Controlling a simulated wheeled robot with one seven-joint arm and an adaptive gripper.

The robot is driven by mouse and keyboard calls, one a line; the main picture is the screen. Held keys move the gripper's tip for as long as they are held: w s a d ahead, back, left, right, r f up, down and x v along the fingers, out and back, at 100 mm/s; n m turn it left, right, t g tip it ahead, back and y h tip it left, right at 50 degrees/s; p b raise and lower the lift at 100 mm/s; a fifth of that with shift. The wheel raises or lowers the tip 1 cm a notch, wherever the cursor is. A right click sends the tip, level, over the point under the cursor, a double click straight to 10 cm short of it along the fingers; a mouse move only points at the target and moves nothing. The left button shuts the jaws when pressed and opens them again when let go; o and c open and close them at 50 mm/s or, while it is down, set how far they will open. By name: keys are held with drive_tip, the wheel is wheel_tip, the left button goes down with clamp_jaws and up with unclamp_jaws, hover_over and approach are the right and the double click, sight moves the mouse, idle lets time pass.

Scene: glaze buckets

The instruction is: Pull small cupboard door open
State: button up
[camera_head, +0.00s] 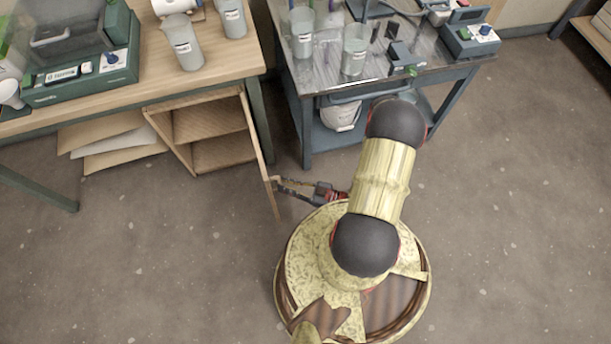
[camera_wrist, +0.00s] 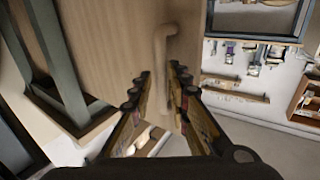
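The small wooden cupboard (camera_head: 213,122) stands under the left table. Its front is open to view, with a shelf inside. Its door (camera_head: 259,160) is swung well out from the front and is seen nearly edge-on. In the wrist view the door panel (camera_wrist: 105,45) fills the upper middle, with a curved wooden handle (camera_wrist: 160,48) on it. My gripper (camera_head: 275,184) is at the door's free end. In the wrist view my gripper's fingers (camera_wrist: 163,92) sit close on both sides of the handle's lower part. The exact finger contact is partly hidden.
The left table (camera_head: 235,50) holds jugs and a green device. Its leg (camera_head: 262,120) stands close beside the door. A dark metal table (camera_head: 300,105) with a bucket (camera_head: 340,117) beneath is to the right. Flat boards (camera_head: 115,145) lie left of the cupboard. The floor (camera_head: 150,260) in front is clear.

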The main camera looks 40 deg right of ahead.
drive_tip(key=v, duration=0.9)
drive_tip(key=shift+s, duration=0.3)
drive_tip(key=shift+d, duration=0.1)
